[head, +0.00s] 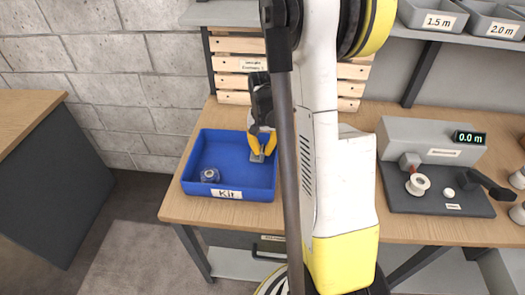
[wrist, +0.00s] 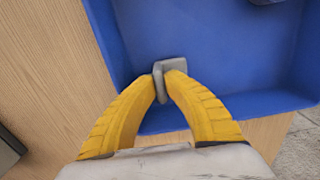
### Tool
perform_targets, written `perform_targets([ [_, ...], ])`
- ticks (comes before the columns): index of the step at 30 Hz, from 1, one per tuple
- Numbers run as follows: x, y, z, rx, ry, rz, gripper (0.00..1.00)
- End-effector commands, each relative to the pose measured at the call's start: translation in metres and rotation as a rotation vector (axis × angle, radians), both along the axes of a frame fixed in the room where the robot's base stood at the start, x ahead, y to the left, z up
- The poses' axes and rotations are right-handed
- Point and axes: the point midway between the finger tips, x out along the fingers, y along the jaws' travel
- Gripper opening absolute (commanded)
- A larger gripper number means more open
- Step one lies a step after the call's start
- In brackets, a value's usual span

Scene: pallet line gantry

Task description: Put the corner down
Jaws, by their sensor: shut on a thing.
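My gripper (head: 261,148) is over the right part of the blue kit tray (head: 187,160). Its yellow fingers are shut on a small grey corner (head: 257,158). In the wrist view the corner (wrist: 172,66) sits between the fingertips (wrist: 163,84), just inside the tray wall (wrist: 160,121). I cannot tell whether the corner touches the tray floor. The fingers hide part of the corner.
A small grey metal part (head: 210,175) lies in the tray's front left. My arm hides the bench just right of the tray. A grey measuring device (head: 430,140) with a display stands further right. Slatted wood (head: 235,64) stands behind the tray.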

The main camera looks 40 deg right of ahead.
Motion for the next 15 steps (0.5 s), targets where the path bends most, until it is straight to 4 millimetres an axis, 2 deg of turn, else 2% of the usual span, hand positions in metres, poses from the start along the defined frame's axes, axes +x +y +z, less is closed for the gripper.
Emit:
perform_targets([
  [4,0.0000,-0.0001,-0.0046,0.000,0.000,0.000,0.00],
  [5,0.0000,-0.0001,-0.0040,0.000,0.000,0.000,0.17],
  [6,0.0001,-0.0002,-0.0034,0.000,0.000,0.000,0.29],
  [15,0.0001,-0.0002,-0.0024,0.000,0.000,0.000,0.30],
])
